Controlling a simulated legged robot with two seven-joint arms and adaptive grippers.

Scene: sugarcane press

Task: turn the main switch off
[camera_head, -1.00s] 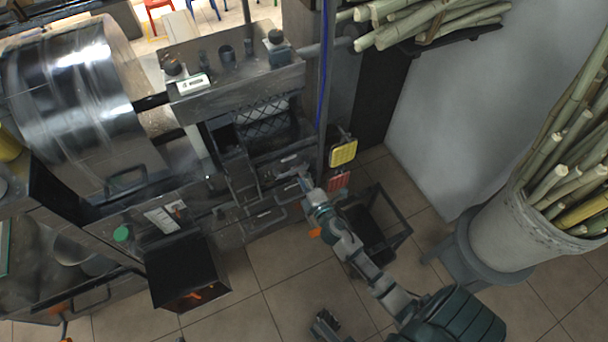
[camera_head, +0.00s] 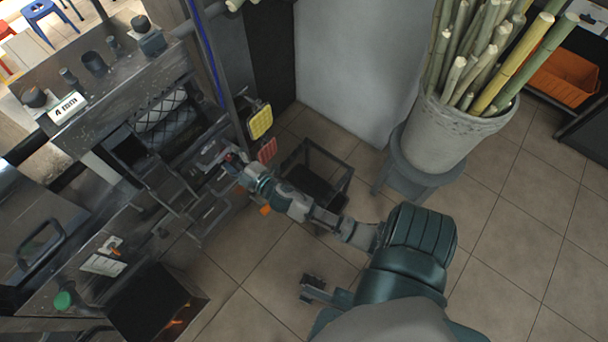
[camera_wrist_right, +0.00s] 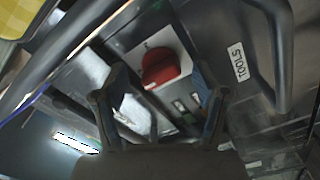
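The main switch shows in the right wrist view as a round red knob (camera_wrist_right: 160,67) on a pale plate, on the grey front of the machine. My right gripper (camera_wrist_right: 160,93) is open, with one dark finger on each side below the knob. The fingers point at the knob and nothing is seen between them; whether they touch it I cannot tell. In the head view my right gripper (camera_head: 230,158) is at the machine front, where it is small and partly hides the switch area. My left gripper cannot be made out.
A "TOOLS" label (camera_wrist_right: 238,62) and a bar handle (camera_wrist_right: 281,50) are right of the knob. Yellow (camera_head: 260,122) and red (camera_head: 267,150) pads hang near my right gripper. A dark open-frame stand (camera_head: 318,172) is beside my forearm. A cane bucket (camera_head: 440,135) stands farther right.

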